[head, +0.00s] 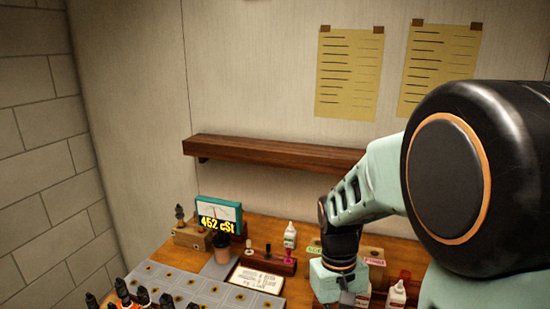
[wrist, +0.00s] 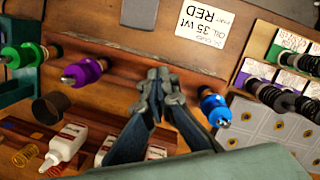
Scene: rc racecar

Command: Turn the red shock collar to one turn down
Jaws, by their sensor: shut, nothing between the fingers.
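My gripper (wrist: 161,80) reaches over the wooden rack in the wrist view, its fingertips close together and empty. I cannot make out a red shock collar in either view; the rack between the purple shock (wrist: 84,70) and the blue shock (wrist: 215,108) is partly hidden by my fingers. A green shock (wrist: 22,54) lies at the far left. A white card (wrist: 200,29) reading "Oil 35 wt" and "RED" lies upside down behind the rack. In the head view my arm covers the gripper's working spot.
White bottles (wrist: 65,145) and an orange spring (wrist: 24,155) are at lower left. A display (head: 218,217) reads 452 cSt.

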